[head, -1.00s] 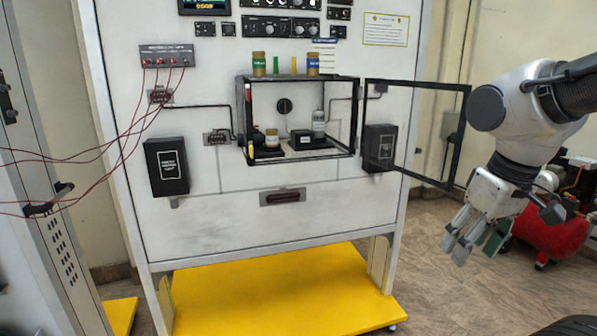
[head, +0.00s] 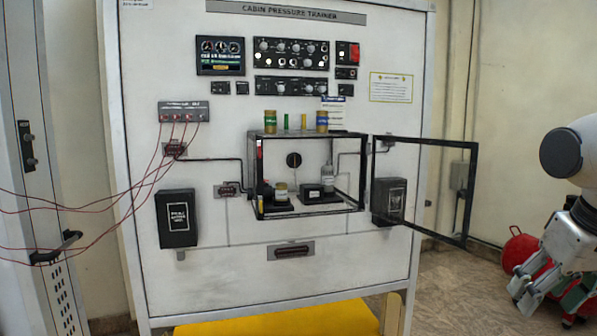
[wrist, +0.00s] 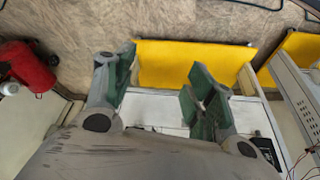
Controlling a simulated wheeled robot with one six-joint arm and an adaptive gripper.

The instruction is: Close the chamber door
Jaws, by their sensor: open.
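The chamber (head: 310,209) is a clear box with a black frame on the front of the white trainer panel. Its door (head: 467,198), a clear pane in a black frame, stands wide open, swung out to the right from the chamber's right side. A jar (head: 281,192) and a bottle (head: 328,178) stand inside the chamber. My gripper (head: 537,296) is at the right edge of the head view, right of the door and lower than it, apart from it. In the wrist view my gripper (wrist: 163,90) has its fingers spread with nothing between them.
Several small containers (head: 297,121) stand on top of the chamber. Black boxes (head: 177,218) flank it. Red cables (head: 135,186) hang at the left. A yellow base (head: 290,320) lies below the panel. A red tank (head: 515,255) stands behind my gripper at the right.

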